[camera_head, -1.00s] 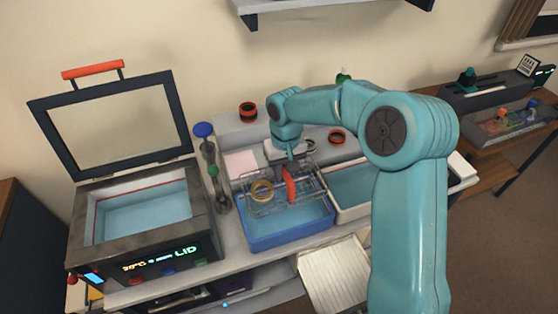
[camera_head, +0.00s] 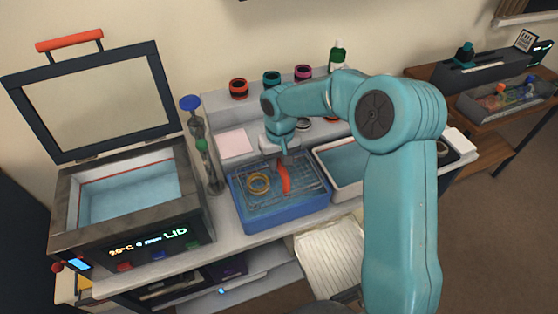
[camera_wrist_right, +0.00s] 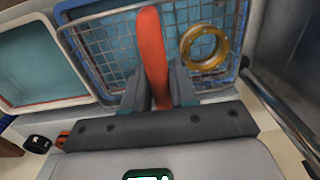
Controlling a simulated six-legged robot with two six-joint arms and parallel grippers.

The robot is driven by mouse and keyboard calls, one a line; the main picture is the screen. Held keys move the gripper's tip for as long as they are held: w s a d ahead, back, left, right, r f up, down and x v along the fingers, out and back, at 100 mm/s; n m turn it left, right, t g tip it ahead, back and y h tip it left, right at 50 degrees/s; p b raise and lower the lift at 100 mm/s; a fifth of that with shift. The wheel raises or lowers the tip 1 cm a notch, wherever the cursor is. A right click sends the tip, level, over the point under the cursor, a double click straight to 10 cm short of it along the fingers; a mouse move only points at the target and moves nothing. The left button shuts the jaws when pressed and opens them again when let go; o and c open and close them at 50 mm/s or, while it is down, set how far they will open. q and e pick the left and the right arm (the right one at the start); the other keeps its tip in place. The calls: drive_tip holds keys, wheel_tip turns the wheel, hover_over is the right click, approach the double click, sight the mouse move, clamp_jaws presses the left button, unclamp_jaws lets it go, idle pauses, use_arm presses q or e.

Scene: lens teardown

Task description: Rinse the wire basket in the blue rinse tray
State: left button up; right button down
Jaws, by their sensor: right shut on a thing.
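The wire basket (camera_head: 306,177) is down inside the blue rinse tray (camera_head: 283,214), within its walls. A brass-coloured ring (camera_head: 258,183) lies in the basket's left part; it also shows in the right wrist view (camera_wrist_right: 205,47). My right gripper (camera_head: 284,163) is shut on the basket's red handle (camera_head: 285,179). In the right wrist view, the two fingers of my right gripper (camera_wrist_right: 160,88) press the red handle (camera_wrist_right: 150,50) from both sides, with the basket mesh (camera_wrist_right: 108,45) behind it. My left gripper is not in view.
An ultrasonic cleaner (camera_head: 130,215) with its lid up stands at the left. Bottle-like columns (camera_head: 203,150) stand between it and the tray. A white-rimmed tray (camera_head: 345,160) sits just right of the blue tray.

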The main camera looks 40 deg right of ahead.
sight(279, 181)
wheel_tip(279, 181, down, 2)
drive_tip(key=shift+f+b, duration=0.2)
drive_tip(key=shift+b, duration=0.5)
wheel_tip(279, 181, down, 4)
drive_tip(key=b, duration=0.3)
drive_tip(key=shift+r, duration=0.1)
drive_tip(key=shift+s+f+b, duration=0.1)
drive_tip(key=shift+f+b, duration=0.3)
drive_tip(key=shift+f, duration=0.05)
drive_tip(key=shift+r, duration=0.2)
drive_tip(key=shift+r+p, duration=0.4)
drive_tip(key=shift+f, duration=0.1)
